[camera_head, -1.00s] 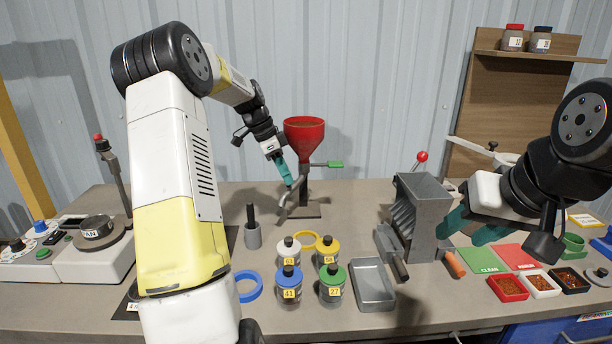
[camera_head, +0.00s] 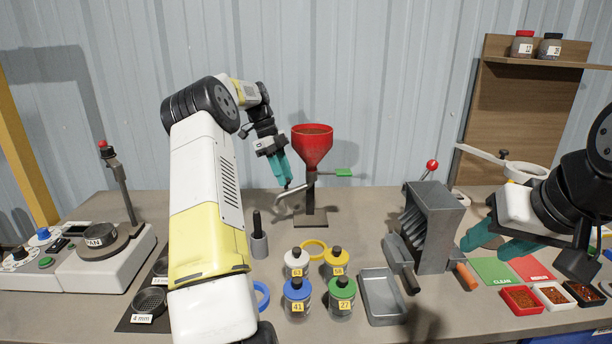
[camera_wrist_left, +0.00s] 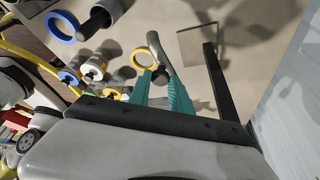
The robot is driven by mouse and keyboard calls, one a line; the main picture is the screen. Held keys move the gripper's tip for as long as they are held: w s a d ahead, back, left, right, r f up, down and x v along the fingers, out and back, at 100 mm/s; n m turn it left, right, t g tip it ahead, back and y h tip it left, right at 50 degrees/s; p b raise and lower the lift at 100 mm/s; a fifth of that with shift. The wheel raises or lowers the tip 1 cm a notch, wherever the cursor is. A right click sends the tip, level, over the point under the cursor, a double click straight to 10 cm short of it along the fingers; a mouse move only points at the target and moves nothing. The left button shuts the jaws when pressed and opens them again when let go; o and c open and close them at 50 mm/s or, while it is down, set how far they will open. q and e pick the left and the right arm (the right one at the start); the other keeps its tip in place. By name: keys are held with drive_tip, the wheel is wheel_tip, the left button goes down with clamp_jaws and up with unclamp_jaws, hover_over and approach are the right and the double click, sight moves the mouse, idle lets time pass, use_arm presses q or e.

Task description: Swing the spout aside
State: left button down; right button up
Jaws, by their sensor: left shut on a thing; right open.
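The red hopper (camera_head: 312,150) stands on a dark post at the back middle of the bench, with a green-ended lever (camera_head: 343,173) on its right. Its grey bent spout (camera_head: 281,203) slants down to the left from below the cone. My left gripper (camera_head: 287,184) is shut on the spout. In the left wrist view the teal fingers (camera_wrist_left: 162,85) meet at the spout (camera_wrist_left: 157,46), whose bent end points away from the dark post (camera_wrist_left: 215,75). The fingers partly hide the spout. My right gripper (camera_head: 484,238) is open and empty, right of the grey splitter box.
Several lidded jars (camera_head: 297,291), a metal tray (camera_head: 382,296) and a grey splitter box (camera_head: 428,225) stand in front and to the right. A grey cup with a black handle (camera_head: 258,240) is left of the hopper.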

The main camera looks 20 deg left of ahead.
use_arm(q)
drive_tip(key=shift+w+r, duration=0.1)
idle(0.3)
drive_tip(key=c, duration=1.2)
unclamp_jaws()
drive_tip(key=shift+v, duration=3.9)
